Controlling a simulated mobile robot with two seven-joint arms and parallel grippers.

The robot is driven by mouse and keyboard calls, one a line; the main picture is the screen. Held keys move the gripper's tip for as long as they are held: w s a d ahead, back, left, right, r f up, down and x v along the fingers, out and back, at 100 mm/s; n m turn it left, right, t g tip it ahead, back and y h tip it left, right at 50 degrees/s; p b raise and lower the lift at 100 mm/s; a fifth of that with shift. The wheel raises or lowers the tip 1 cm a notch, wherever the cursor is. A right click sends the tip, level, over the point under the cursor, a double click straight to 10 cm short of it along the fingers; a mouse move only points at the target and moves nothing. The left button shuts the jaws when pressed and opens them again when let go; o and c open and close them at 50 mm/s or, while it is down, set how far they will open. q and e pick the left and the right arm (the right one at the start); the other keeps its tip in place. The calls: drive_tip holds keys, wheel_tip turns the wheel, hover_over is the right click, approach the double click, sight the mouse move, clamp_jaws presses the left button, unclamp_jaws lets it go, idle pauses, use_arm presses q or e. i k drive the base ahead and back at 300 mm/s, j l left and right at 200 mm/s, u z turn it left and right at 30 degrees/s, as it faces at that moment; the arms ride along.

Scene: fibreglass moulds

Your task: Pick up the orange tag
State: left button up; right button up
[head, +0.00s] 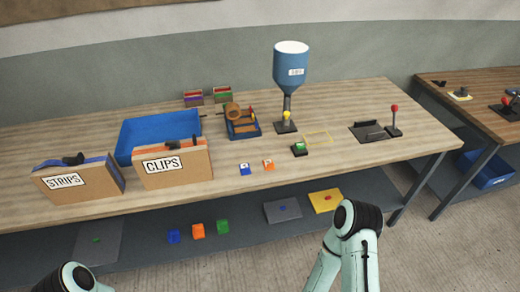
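A small orange tag (268,165) with a white marking lies on the wooden bench top (330,165), near its front edge. An orange block (197,231) sits on the lower shelf, between a blue block (173,236) and a green block (223,227). Only links of my two arms show at the bottom edge, and neither gripper is in view. Nothing visible touches the orange tag.
Boxes marked STRIPS (68,180) and CLIPS (172,164) stand left, before a blue tray (135,127).

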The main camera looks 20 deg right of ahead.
sight(269, 165)
drive_tip(key=l+u, duration=0.2)
drive_tip(key=u, duration=0.9)
drive_tip(key=l+u, duration=0.4)
drive_tip(key=k+l+u, duration=0.15)
drive_tip(key=l+u, duration=0.3)
drive_tip(key=l, duration=0.15)
